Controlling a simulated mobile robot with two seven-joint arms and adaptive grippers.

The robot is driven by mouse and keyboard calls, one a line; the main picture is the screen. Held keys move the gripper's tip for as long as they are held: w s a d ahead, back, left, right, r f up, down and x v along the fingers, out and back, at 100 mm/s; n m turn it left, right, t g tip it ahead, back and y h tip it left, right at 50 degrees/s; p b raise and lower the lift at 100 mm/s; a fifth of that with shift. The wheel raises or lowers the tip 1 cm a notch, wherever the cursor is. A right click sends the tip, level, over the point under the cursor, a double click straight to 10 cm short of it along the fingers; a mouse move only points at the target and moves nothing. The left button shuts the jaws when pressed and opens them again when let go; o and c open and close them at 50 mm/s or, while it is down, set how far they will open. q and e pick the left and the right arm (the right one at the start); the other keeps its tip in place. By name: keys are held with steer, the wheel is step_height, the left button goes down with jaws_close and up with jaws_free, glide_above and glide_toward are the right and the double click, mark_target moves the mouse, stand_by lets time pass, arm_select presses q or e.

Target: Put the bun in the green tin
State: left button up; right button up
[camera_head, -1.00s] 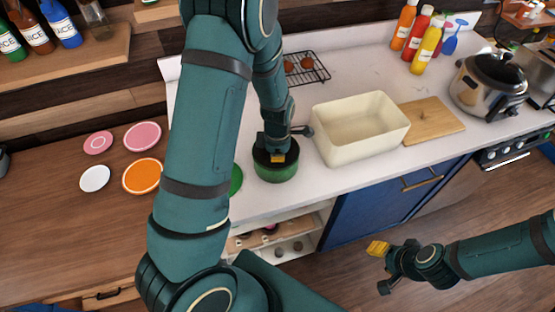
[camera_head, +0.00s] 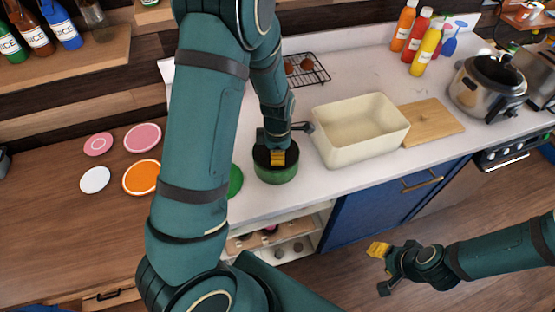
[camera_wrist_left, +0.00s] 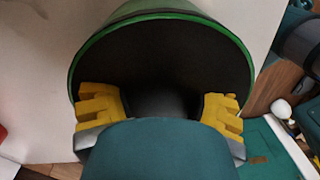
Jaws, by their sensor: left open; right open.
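The green tin (camera_head: 276,173) stands open on the white counter, left of the cream bin. My left gripper (camera_head: 278,157) is over the tin's mouth, pointing down. In the left wrist view its yellow fingers (camera_wrist_left: 160,108) are spread apart in front of the tin's dark inside, with the green rim (camera_wrist_left: 160,14) around them. A dark rounded shape shows between the fingers; I cannot tell what it is. Two small brown round things, possibly buns (camera_head: 306,63), lie on the wire rack. No bun is clearly visible in the tin. My right gripper (camera_head: 381,268) is open and empty over the floor.
The cream bin (camera_head: 347,149) stands close right of the tin, with a wooden board (camera_head: 433,122) beyond it. A green disc (camera_head: 236,180) lies left of the tin, partly behind my arm. The wire rack (camera_head: 318,72) is behind. A cooker (camera_head: 488,85) and bottles stand right.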

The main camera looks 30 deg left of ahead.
arm_select(q)
step_height(320, 180, up, 10)
steer(key=p, duration=0.1)
steer(key=shift+w, duration=0.2)
steer(key=shift+a+f, duration=0.1)
stand_by(0.4)
